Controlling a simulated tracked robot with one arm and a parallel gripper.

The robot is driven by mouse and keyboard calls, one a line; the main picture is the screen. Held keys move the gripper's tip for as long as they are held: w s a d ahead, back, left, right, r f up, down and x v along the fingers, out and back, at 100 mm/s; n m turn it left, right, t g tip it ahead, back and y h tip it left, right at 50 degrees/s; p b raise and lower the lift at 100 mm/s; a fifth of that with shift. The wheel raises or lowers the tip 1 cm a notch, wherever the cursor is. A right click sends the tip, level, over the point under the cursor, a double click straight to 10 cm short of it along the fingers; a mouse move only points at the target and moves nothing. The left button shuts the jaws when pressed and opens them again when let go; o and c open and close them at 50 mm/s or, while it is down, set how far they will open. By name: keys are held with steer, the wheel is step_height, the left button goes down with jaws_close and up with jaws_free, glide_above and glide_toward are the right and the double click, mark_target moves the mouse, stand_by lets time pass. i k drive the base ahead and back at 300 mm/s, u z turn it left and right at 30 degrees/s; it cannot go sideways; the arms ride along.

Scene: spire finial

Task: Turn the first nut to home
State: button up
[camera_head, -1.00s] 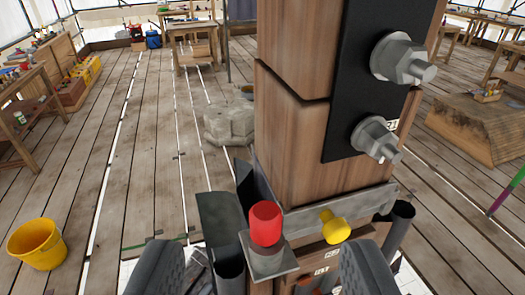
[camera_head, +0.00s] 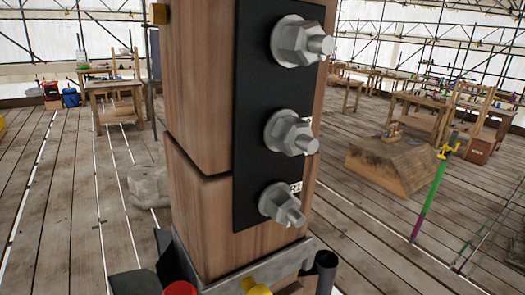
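Three grey hex nuts on bolts stand out from a black plate (camera_head: 250,115) on a wooden post (camera_head: 198,90). The top nut (camera_head: 296,42) is near the upper edge, the middle nut (camera_head: 289,133) is below it, and the bottom nut (camera_head: 281,204) is lowest. A bolt end sticks out beyond each nut. Which of them is the first nut, and any home mark, I cannot tell. A small pale label shows partly behind the bottom nut. My gripper is not in view, and nothing is seen touching the nuts.
A metal collar (camera_head: 262,268) rings the post low down, with a yellow knob (camera_head: 256,287) and a red cap (camera_head: 180,289) at the bottom edge. A dark tube (camera_head: 325,270) stands at right. A wooden platform (camera_head: 397,161) and a green-purple pole (camera_head: 434,193) are further right on open planks.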

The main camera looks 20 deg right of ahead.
mark_target(275, 201)
steer(key=u, duration=0.55)
steer(key=k, duration=1.35)
steer(key=z, duration=0.6)
steer(key=i, duration=1)
steer(key=u, duration=0.05)
